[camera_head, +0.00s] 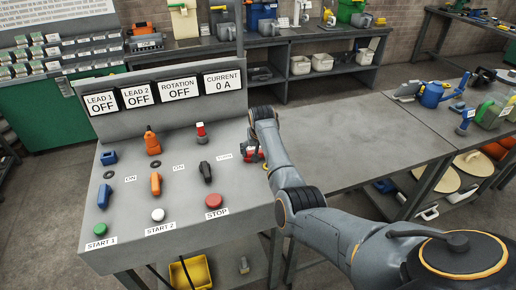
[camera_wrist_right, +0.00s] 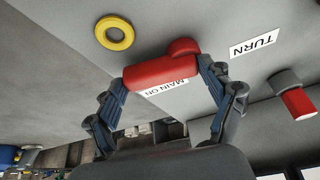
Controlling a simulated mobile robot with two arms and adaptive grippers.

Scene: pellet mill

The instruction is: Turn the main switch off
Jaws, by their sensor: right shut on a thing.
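The main switch (camera_wrist_right: 160,75) is a red handle with a rounded end, on the grey panel above a partly covered "MAIN ON" label (camera_wrist_right: 168,87). In the right wrist view my right gripper (camera_wrist_right: 164,78) has a finger at each end of the red handle and is shut on it. In the head view, the red switch (camera_head: 253,153) shows at the panel's right side, mostly hidden by my right arm. My left gripper is not in view.
The sloped control panel (camera_head: 130,200) carries a red stop button (camera_head: 214,201), a black switch (camera_head: 206,171), orange switches and several other buttons. Its displays (camera_head: 181,91) read OFF, OFF, OFF and 0 A. A grey workbench (camera_head: 340,130) with clear top adjoins it on the right.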

